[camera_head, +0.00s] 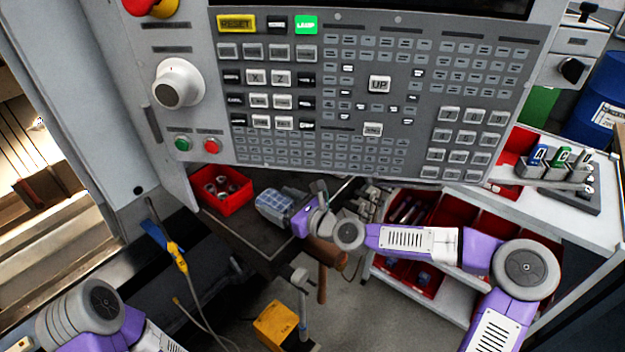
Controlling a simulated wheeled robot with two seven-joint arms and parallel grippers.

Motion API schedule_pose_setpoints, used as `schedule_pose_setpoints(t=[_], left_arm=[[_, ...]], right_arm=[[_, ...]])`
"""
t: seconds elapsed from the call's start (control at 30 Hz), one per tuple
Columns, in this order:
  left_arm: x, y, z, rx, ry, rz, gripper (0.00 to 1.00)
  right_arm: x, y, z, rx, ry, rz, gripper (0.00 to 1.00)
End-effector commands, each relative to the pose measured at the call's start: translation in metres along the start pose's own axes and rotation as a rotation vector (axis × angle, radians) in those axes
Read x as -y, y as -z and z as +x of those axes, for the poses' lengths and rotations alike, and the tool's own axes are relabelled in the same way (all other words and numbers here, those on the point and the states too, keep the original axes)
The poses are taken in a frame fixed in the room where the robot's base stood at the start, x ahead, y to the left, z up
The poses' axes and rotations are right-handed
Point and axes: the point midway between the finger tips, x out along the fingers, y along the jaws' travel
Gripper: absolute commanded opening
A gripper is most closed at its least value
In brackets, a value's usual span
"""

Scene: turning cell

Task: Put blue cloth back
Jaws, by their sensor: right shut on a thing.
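A light blue-grey checked piece, which looks like the blue cloth (273,204), is at the end of my right arm, below the control panel. My right gripper (291,210) is shut on it, over the dark table top (258,234). The fingertips are small and partly hidden, so the exact grip is hard to make out. My left arm shows only at the lower left corner, and its gripper is out of view.
The control panel (222,90) hangs low above my right gripper. A red bin (221,190) with metal parts stands left of the cloth. A cart (553,216) with red bins is at right. A yellow-handled tool (177,257) with a cable hangs at left.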

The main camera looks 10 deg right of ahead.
Motion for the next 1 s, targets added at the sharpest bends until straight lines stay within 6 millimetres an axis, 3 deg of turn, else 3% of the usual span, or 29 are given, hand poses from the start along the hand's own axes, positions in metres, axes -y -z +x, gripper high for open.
schedule_pose_setpoints(t=[0.1, 0.43, 0.77, 0.9, 1.0], left_arm=[[0.003, 0.000, 0.006, 0.000, 0.000, 0.000, 0.43], [0.007, 0.001, 0.018, -0.001, 0.000, 0.000, 0.43], [0.008, 0.001, 0.022, -0.001, 0.000, 0.000, 0.43], [0.013, 0.002, 0.035, -0.001, 0.000, 0.000, 0.43], [0.014, 0.002, 0.038, 0.000, 0.000, 0.000, 0.43]], right_arm=[[0.036, 0.002, 0.000, 0.004, 0.007, 0.004, 0.44], [0.117, 0.001, 0.000, 0.003, 0.004, 0.004, 0.44], [0.147, 0.001, 0.000, 0.002, 0.002, 0.004, 0.44], [0.144, 0.028, 0.004, 0.000, -0.001, 0.003, 0.44], [0.144, 0.035, 0.005, 0.001, 0.000, 0.002, 0.44]])
